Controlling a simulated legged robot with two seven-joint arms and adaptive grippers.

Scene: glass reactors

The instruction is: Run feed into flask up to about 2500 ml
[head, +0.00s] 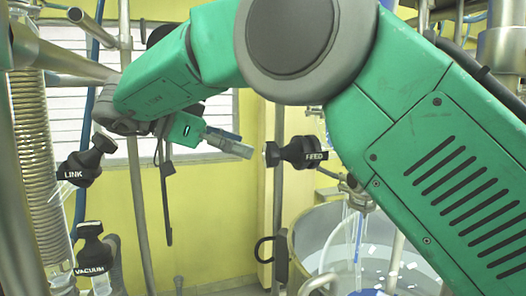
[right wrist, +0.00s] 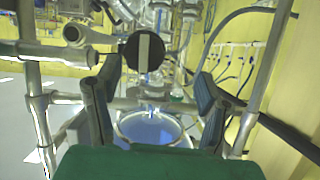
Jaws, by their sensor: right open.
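The black feed valve knob (head: 300,152), labelled FEED, sits right of centre in the head view. In the right wrist view a round black knob with a pale bar (right wrist: 145,53) faces the camera, just beyond the fingertips. My right gripper (head: 242,148) is left of the feed knob and points at it, with a small gap between. Its two fingers stand apart on either side of the knob in the right wrist view (right wrist: 158,75), with nothing between them. I cannot make out the flask's level marks. My left gripper is not in view.
Black knobs labelled LINK (head: 80,167) and VACUUM (head: 92,250) are at the left, by a coiled glass column (head: 38,150). A round metal bath (head: 312,228) holding liquid is at lower right. Metal poles stand around. My green right arm covers the upper right.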

